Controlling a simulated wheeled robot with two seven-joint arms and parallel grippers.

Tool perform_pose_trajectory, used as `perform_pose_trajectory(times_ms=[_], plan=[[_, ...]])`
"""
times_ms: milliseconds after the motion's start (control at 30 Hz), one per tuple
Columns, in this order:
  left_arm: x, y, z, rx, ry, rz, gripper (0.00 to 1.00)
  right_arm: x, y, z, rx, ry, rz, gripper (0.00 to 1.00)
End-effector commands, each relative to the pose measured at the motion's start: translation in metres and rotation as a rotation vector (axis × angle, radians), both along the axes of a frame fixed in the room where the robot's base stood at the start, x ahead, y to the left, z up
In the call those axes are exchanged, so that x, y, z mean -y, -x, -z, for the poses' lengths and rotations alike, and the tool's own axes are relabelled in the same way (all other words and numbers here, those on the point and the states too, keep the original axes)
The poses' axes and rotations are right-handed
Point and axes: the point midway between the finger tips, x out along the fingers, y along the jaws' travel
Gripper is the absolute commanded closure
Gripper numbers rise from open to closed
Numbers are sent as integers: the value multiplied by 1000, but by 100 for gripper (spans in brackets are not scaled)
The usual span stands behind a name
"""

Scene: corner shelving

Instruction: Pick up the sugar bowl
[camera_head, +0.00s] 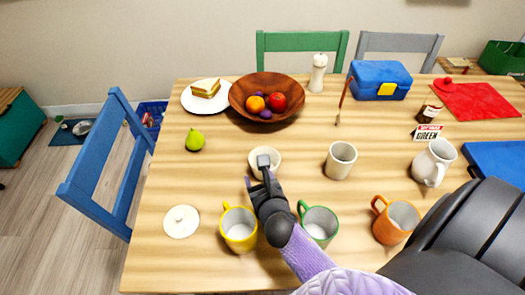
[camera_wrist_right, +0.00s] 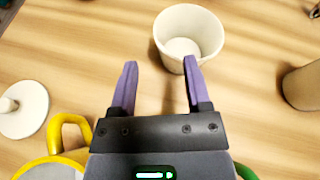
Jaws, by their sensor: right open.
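The white, lidless sugar bowl (camera_head: 277,161) stands upright near the middle of the wooden table, partly hidden by my right gripper (camera_head: 263,163). It also shows in the right wrist view (camera_wrist_right: 188,38), ahead and to the right of the fingers. There the right gripper (camera_wrist_right: 160,62) is open with nothing between its purple fingers. The right-hand finger overlaps the bowl's near wall; I cannot tell whether they touch. A round white lid with a knob (camera_head: 181,221) lies apart at the table's left, also in the wrist view (camera_wrist_right: 22,108). My left gripper is not in view.
A yellow mug (camera_head: 239,230) and a green-handled mug (camera_head: 319,226) flank my right wrist. A cream cup (camera_head: 341,160) stands right of the bowl. A pear (camera_head: 195,139) and a wooden fruit bowl (camera_head: 290,113) are behind. Bare table lies between lid and bowl.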

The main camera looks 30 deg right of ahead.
Motion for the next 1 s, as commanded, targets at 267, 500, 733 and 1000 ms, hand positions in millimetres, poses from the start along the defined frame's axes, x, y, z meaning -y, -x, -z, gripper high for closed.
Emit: perform_pose_trajectory(times_ms=[267,500,733,1000], plan=[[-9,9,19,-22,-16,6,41,14,-43,17,4,1,1,38],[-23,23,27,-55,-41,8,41,22,-66,24,3,-1,1,38],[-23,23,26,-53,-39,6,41,22,-66,23,3,-1,1,55],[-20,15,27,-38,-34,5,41,22,-66,23,3,-1,1,100]])
